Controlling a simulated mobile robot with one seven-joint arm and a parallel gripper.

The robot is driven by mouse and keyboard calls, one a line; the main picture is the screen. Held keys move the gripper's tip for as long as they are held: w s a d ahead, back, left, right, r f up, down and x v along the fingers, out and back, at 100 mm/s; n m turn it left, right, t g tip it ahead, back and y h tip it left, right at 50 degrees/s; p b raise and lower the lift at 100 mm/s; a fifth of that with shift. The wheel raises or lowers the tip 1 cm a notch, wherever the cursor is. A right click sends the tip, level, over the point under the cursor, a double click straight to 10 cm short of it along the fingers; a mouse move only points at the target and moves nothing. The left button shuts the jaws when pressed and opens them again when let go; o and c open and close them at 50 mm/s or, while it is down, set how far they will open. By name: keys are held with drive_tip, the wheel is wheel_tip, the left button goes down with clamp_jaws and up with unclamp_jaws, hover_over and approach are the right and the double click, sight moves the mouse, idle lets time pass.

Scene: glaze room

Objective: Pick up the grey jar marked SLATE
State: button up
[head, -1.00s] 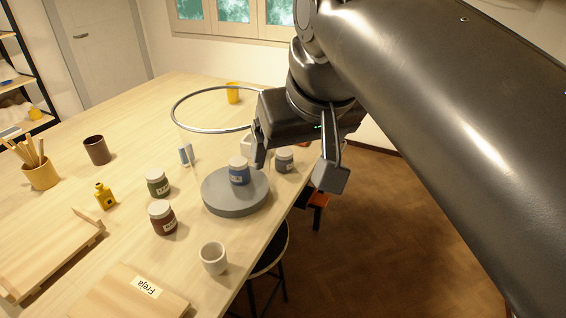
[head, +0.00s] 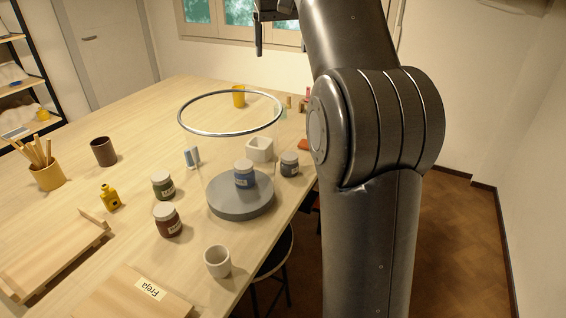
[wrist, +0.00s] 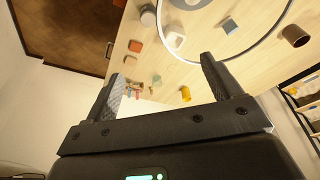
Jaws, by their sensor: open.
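The dark grey jar (head: 289,165) with a pale lid stands upright on the table at the right edge of the grey round base, in the head view. Its label is too small to read. In the wrist view, a grey round-topped thing at the top looks like this jar (wrist: 147,16). My gripper (wrist: 160,88) is open and empty, with its two fingers wide apart. In the head view only part of it shows at the top edge, well above and behind the jar, near the window.
A blue jar (head: 244,176) stands on the grey round base (head: 240,207), under a raised metal ring (head: 231,133) with faint clear walls. A white square pot (head: 260,150) is behind the grey jar. Green (head: 163,187) and red-brown (head: 168,221) jars stand left.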

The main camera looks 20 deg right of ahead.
drive_tip(key=w+d+f, duration=0.3)
drive_tip(key=w, duration=0.4)
drive_tip(key=g, duration=0.1)
hover_over(289, 156)
drive_tip(key=shift+f, duration=3.95)
drive_tip(key=f, duration=2.4)
drive_tip(key=shift+d+f, duration=0.25)
drive_tip(key=shift+d, duration=0.15)
drive_tip(key=shift+w+a+f, duration=0.1)
drive_tip(key=shift+a+f, duration=0.05)
drive_tip(key=shift+f, duration=1.35)
drive_tip(key=shift+w+a+f, duration=0.1)
drive_tip(key=shift+a+f, duration=0.05)
drive_tip(key=shift+f, duration=1.35)
drive_tip(key=shift+c, duration=0.2)
drive_tip(key=c, duration=1.2)
drive_tip(key=shift+o, duration=0.2)
